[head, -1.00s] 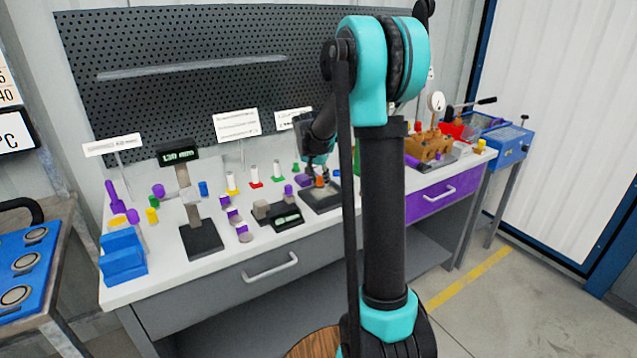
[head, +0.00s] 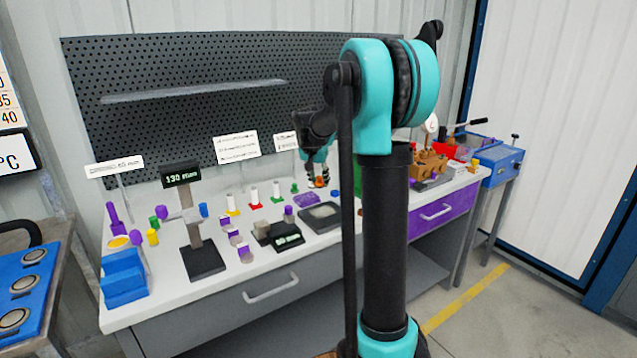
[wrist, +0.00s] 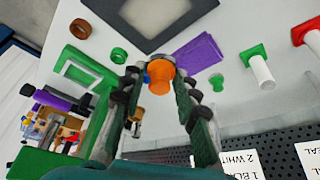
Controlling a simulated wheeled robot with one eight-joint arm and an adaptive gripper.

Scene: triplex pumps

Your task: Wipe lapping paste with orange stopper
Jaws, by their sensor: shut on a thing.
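The orange stopper (wrist: 159,78) is between the fingertips of my gripper (wrist: 156,72) in the wrist view. My gripper is shut on it. In the head view my gripper (head: 318,180) hangs above the bench, with a bit of orange at its tips. Below it is a dark square tray with a grey inner plate (head: 322,214); part of it also shows at the top of the wrist view (wrist: 168,10). I cannot make out paste on the plate or stopper.
White posts on coloured bases (head: 254,197) stand left of my gripper. A display stand (head: 203,258) and blue blocks (head: 124,277) are farther left. A pegboard (head: 200,100) rises behind.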

